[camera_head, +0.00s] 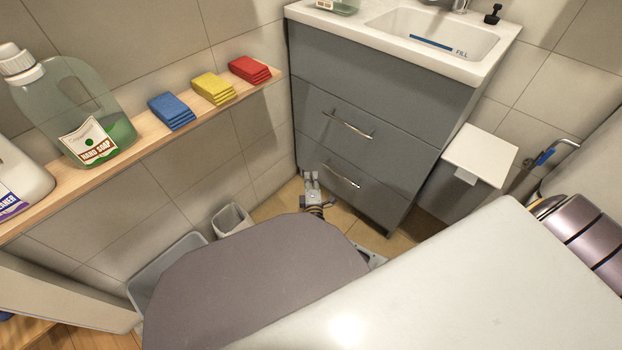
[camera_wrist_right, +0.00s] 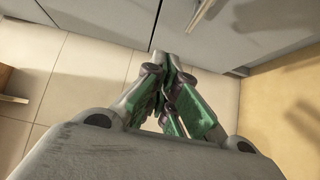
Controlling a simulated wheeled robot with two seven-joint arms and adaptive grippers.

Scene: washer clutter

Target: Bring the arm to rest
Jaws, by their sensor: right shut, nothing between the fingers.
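My right gripper (camera_head: 311,181) is low down in front of the grey drawer cabinet (camera_head: 375,85), just above the tiled floor. In the right wrist view its green-padded fingers (camera_wrist_right: 173,65) come together at the tips, with nothing between them. The cabinet front (camera_wrist_right: 115,12) runs across the top of that view, beyond the fingertips; I cannot tell how near it is. My left gripper is not in view.
The wooden shelf (camera_head: 155,128) at left carries a hand soap bottle (camera_head: 88,118), a cleaner bottle (camera_head: 18,178), and blue (camera_head: 171,111), yellow (camera_head: 213,88) and red (camera_head: 249,70) stacks of cloths. Bins (camera_head: 231,219) stand below. A white-lidded box (camera_head: 480,154) is right of the cabinet.

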